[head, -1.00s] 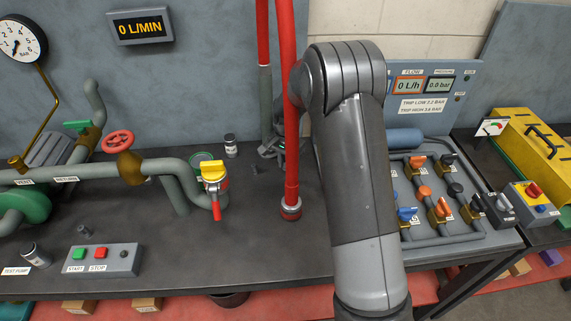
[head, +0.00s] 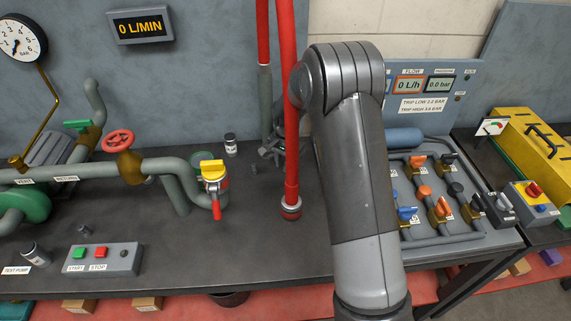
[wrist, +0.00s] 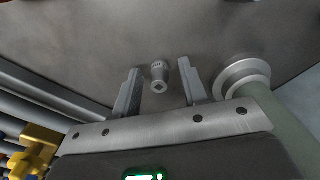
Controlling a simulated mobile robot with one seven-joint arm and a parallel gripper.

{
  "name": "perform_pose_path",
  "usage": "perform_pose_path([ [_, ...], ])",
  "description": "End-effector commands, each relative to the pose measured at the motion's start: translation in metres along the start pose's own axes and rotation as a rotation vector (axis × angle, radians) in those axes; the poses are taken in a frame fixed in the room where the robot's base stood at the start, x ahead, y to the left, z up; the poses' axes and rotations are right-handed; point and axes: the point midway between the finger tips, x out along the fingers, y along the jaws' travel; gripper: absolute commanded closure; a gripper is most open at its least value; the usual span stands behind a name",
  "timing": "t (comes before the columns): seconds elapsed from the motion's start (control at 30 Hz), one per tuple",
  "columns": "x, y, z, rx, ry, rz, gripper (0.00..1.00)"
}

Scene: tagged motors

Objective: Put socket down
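A small grey metal socket (wrist: 159,74) with a square hole in its end shows in the wrist view, against the dark bench top. It sits between the two fingers of my gripper (wrist: 161,88), with a visible gap on each side, so the gripper is open around it. In the head view my gripper (head: 272,152) is low over the back of the bench, partly hidden behind the red pipe and my arm. A small dark piece (head: 254,168) lies just left of it; I cannot tell if it is the same socket.
The red vertical pipe (head: 291,150) stands close to my gripper. A START/STOP box (head: 103,258) is at the front left. The valve panel (head: 440,215) is on the right. The front middle bench is clear.

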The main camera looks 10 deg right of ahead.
Motion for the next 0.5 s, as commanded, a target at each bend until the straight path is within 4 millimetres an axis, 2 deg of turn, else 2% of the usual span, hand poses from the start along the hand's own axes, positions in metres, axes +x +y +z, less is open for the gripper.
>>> perform_pose_path([
  [0.17,-0.027,-0.001,-0.001,0.0,0.004,-0.004,0.6],
  [0.5,-0.097,-0.001,0.0,0.0,0.003,-0.003,0.6],
])
